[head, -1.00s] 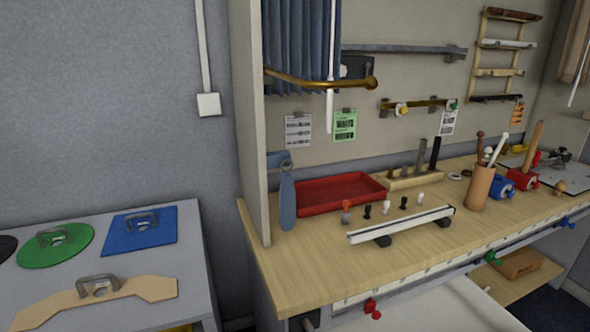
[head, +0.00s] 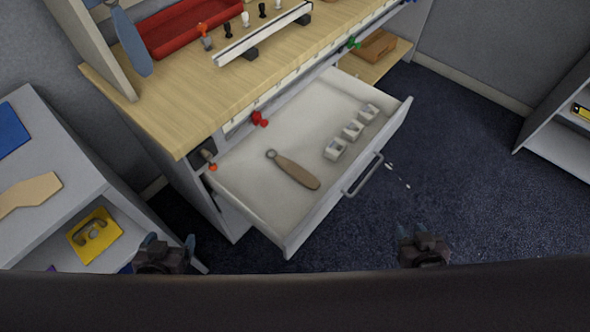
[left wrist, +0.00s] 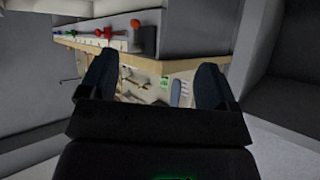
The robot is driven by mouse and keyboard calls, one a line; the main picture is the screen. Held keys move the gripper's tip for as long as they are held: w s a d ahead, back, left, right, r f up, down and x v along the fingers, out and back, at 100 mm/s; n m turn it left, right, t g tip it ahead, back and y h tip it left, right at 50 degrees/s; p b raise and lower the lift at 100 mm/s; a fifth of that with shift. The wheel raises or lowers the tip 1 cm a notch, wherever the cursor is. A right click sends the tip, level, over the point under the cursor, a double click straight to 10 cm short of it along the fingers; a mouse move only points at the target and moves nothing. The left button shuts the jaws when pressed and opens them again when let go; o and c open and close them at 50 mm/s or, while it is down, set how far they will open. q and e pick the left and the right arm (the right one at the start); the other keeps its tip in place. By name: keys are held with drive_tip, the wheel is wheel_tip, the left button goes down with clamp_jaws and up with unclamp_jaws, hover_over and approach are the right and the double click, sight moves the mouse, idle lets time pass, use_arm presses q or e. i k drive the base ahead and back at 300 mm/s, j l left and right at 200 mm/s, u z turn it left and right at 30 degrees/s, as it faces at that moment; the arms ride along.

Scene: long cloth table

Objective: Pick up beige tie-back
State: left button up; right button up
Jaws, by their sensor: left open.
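The beige tie-back (head: 296,171), a flat tan strap with a grey ring at its upper-left end, lies in the open white drawer (head: 250,205) in the head view. My left gripper (head: 168,240) is at the lower left, outside the drawer and apart from the tie-back. In the left wrist view its two fingers (left wrist: 155,80) are spread with nothing held between them. My right gripper (head: 424,236) is at the lower right, beyond the drawer front; its fingers look apart and empty. The tie-back is not recognisable in the left wrist view.
Several small white blocks (head: 352,130) sit in the drawer's right part. The drawer front has a grey handle (head: 362,174). The wooden worktop (head: 185,110) stands above, with a red tray (head: 190,27). A grey cabinet (head: 75,160) stands at left. Open carpet (head: 450,170) lies at right.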

sight(309, 179)
drive_tip(key=l+u, duration=0.45)
drive_tip(key=l, duration=0.25)
drive_tip(key=i+l+u, duration=0.25)
drive_tip(key=l, duration=0.2)
drive_tip(key=l+u, duration=0.25)
drive_tip(key=l, duration=0.15)
drive_tip(key=l+u, duration=0.3)
drive_tip(key=l, duration=0.15)
